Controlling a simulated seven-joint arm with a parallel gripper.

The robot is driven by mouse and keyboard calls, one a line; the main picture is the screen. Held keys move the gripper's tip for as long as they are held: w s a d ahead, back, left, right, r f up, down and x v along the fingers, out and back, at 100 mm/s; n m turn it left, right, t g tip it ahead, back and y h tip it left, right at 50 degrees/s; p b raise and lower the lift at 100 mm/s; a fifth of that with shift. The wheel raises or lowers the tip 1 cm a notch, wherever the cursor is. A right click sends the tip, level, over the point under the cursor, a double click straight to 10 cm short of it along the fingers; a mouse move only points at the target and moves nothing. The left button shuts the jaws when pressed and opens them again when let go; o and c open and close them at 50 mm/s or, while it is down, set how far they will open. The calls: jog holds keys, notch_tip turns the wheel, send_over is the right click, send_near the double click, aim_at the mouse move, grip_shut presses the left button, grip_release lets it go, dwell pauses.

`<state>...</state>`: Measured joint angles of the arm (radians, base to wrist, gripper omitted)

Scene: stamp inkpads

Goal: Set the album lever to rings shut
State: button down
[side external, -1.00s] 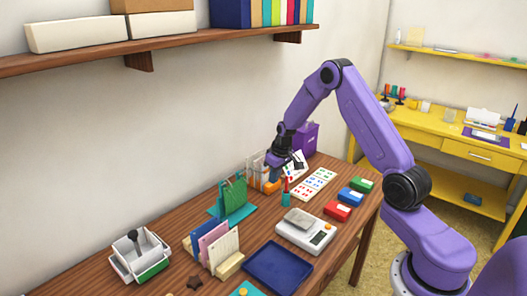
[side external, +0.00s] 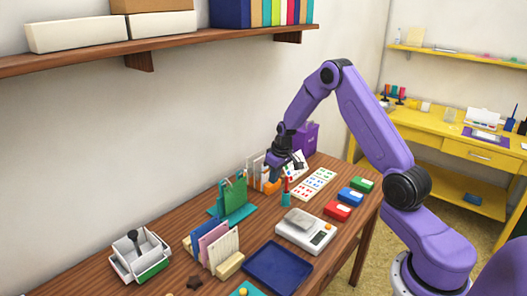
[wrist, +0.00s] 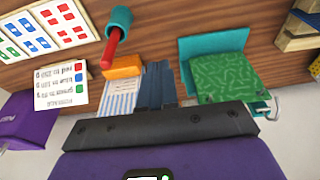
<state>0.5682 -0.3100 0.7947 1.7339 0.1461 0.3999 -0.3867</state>
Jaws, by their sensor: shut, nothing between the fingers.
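The item that looks like the album is a teal stand with a green patterned panel (side external: 235,194), standing upright on the wooden table. In the wrist view the green panel (wrist: 225,75) is right of my fingers, with a thin metal piece at its right edge. I cannot tell whether that piece is the lever or a ring, or how the lever is set. My gripper (side external: 274,178) is shut and empty, above the table behind the red-topped teal cup. In the wrist view my closed fingers (wrist: 155,85) lie between the striped card and the green panel, apart from the panel.
A teal cup with a red-handled tool (wrist: 117,25) is close to my fingers. An orange block (wrist: 122,67) and a striped card (wrist: 118,98) are just left of them. A purple box (side external: 305,139) stands behind. A scale (side external: 306,231) and blue tray (side external: 278,268) occupy the front.

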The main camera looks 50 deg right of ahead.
jog(key=shift+w, duration=0.1)
dwell(0.3)
jog(key=shift+w+r, duration=0.4)
jog(key=shift+w, duration=0.2)
jog(key=shift+r, duration=0.1)
jog(key=s+r, duration=0.9)
jog(key=r, duration=0.1)
jog(key=shift+s, duration=0.4)
